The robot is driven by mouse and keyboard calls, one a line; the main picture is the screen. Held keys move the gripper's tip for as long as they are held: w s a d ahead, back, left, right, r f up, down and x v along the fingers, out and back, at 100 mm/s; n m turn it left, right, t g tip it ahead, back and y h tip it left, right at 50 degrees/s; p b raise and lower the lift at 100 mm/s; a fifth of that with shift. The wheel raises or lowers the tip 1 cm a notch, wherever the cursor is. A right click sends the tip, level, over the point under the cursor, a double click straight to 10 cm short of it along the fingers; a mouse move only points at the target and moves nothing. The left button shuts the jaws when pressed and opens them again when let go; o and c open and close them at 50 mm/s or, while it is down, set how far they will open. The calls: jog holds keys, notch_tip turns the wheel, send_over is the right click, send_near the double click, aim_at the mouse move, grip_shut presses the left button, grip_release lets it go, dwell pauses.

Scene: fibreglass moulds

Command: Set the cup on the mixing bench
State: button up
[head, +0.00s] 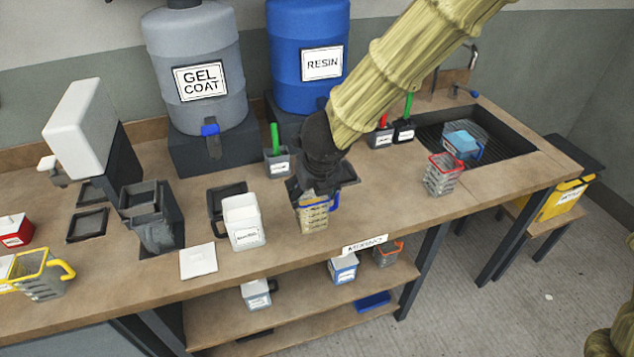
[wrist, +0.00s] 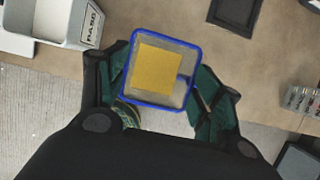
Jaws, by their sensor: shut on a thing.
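The cup (head: 313,218) is see-through with a blue rim and a blue handle. In the wrist view I look down into the cup (wrist: 188,98) and see a yellow square inside. My gripper (head: 322,190) points down and is shut on it, with one finger on each side in the wrist view (wrist: 160,95). The cup is upright over the front part of the mixing bench (head: 385,205), just behind the "MIXING" label (head: 365,244). I cannot tell whether its base touches the top.
A white labelled container (head: 243,222) stands left of the cup, with a white tile (head: 198,261) nearby. A red-rimmed cup (head: 442,174) stands to the right, before the sink (head: 490,135). Gel coat (head: 198,65) and resin (head: 306,55) drums stand behind.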

jog(key=shift+w+d+f+p, duration=0.2)
jog(key=shift+w+f, duration=0.45)
jog(key=shift+w, duration=0.15)
jog(key=shift+w+d+f+p, duration=0.25)
jog(key=shift+w+f, duration=0.45)
jog(key=shift+w, duration=0.15)
jog(key=shift+w+d+f+p, duration=0.2)
jog(key=shift+w+f, duration=0.45)
jog(key=shift+w, duration=0.15)
jog(key=shift+f, duration=0.15)
jog(key=o, duration=1.7)
jog(key=shift+r, duration=0.3)
jog(key=v, duration=1.1)
jog(key=shift+s+r+p, duration=0.15)
jog(key=shift+r+p, duration=0.2)
